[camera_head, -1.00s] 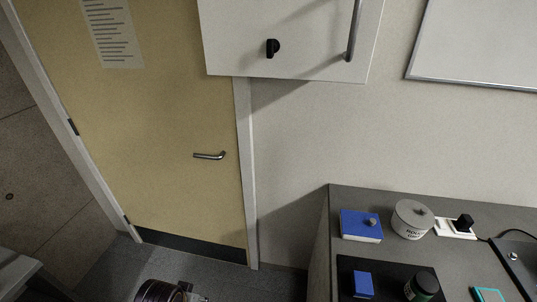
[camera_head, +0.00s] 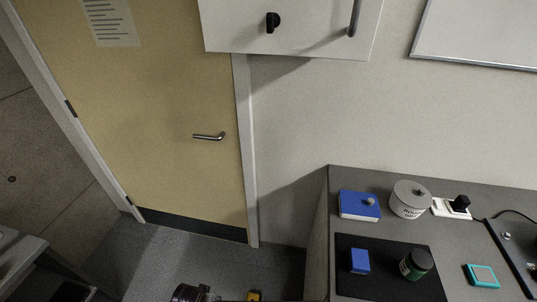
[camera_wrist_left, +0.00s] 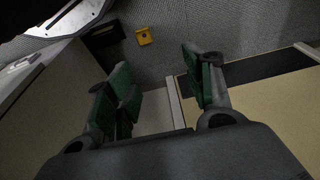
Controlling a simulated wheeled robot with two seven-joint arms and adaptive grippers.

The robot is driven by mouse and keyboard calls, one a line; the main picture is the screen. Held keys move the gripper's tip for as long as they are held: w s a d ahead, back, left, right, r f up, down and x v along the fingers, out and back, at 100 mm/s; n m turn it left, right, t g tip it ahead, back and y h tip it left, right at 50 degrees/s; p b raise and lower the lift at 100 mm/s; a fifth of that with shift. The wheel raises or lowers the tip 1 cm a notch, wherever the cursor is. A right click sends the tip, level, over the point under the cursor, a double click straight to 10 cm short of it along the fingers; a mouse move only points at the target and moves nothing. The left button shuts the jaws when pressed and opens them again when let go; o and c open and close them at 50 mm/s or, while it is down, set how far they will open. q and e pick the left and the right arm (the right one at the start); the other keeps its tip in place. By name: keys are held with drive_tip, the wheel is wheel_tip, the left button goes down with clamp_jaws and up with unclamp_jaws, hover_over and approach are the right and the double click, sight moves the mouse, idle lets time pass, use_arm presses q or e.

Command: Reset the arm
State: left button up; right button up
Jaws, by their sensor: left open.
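My left gripper (camera_wrist_left: 157,66) shows in the left wrist view, with its two green-padded fingers spread apart and nothing between them. Below it are the grey floor and the lower part of the yellow door. In the head view only a dark, rounded part of my left arm (camera_head: 190,292) shows at the bottom edge; its fingers are out of that picture. My right gripper is in neither view.
A closed door (camera_head: 165,110) and wall cabinet (camera_head: 310,25) stand behind. A yellow object (camera_wrist_left: 144,36) lies on the floor.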

use_arm(q)
drive_tip(key=s+a+f, duration=0.1)
drive_tip(key=s+f, duration=0.3)
drive_tip(key=f, duration=0.4)
drive_tip(key=s+f, duration=0.4)
drive_tip(key=f, duration=0.4)
drive_tip(key=s+a+f, duration=0.1)
drive_tip(key=s+f, duration=0.5)
drive_tip(key=s, duration=0.2)
drive_tip(key=s+a+f+g, duration=0.1)
drive_tip(key=s+a+f, duration=0.1)
drive_tip(key=s+f, duration=0.4)
drive_tip(key=shift+s+a+g, duration=0.2)
drive_tip(key=shift+s+g, duration=0.1)
drive_tip(key=shift+s, duration=1.35)
drive_tip(key=shift+c, duration=0.4)
